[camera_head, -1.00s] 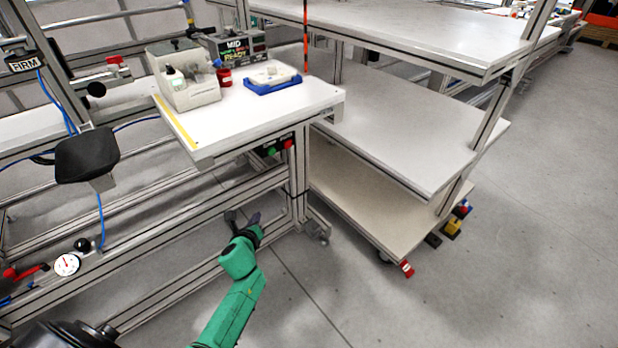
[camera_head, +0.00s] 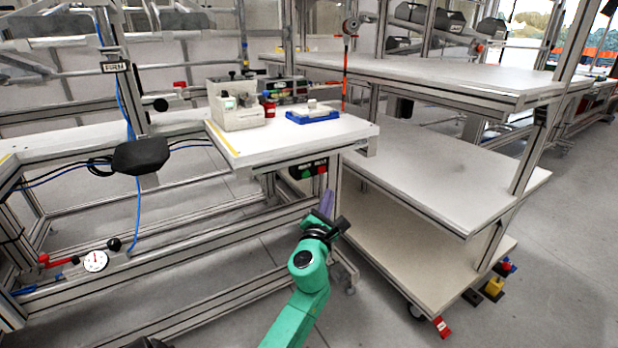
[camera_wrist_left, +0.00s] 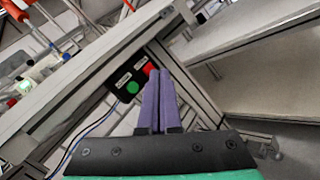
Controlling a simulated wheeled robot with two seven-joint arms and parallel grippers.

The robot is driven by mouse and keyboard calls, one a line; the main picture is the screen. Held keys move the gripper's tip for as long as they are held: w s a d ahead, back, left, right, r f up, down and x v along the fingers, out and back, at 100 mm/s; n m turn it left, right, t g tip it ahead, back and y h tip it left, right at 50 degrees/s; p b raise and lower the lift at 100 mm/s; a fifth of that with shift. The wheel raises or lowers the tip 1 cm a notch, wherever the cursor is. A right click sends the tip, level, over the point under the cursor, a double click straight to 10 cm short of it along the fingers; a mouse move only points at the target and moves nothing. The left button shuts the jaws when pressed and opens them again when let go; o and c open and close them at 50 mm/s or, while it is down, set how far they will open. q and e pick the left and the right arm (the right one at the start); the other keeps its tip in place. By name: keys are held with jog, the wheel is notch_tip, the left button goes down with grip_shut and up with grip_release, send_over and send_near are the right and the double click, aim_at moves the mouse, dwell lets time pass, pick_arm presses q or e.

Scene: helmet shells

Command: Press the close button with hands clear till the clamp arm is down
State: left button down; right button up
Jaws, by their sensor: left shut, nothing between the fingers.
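A black button box (camera_head: 315,168) with a green button (camera_head: 307,174) and a red button (camera_head: 322,170) hangs under the front edge of a white table. In the left wrist view the green button (camera_wrist_left: 133,88) and red button (camera_wrist_left: 149,71) show close by; their labels are too small to read. My left gripper (camera_head: 328,193) is just below the box, its purple fingers (camera_wrist_left: 158,74) together and empty. The fingertips overlap the box's red-button end in the wrist view; contact cannot be told. I cannot make out which part is the clamp arm. My right gripper is not in view.
A grey fixture block (camera_head: 236,106), a red cup (camera_head: 269,108) and a blue tray (camera_head: 312,116) stand on the white table (camera_head: 300,142). A shelf cart (camera_head: 445,185) stands close on the right. A black pad (camera_head: 140,155) hangs at left. Open floor lies far right.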

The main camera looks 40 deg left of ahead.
aim_at(306, 174)
pick_arm(q)
jog(key=w+a, duration=0.2)
jog(key=a, duration=0.6)
jog(key=shift+w+b, duration=0.25)
jog(key=shift+b, duration=0.2)
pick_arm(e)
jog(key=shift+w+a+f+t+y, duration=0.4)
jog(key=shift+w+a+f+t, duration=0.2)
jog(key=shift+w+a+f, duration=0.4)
pick_arm(q)
jog(key=shift+a, duration=0.1)
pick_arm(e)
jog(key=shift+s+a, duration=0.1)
pick_arm(q)
jog(key=shift+w+a, duration=0.1)
jog(key=shift+a, duration=0.3)
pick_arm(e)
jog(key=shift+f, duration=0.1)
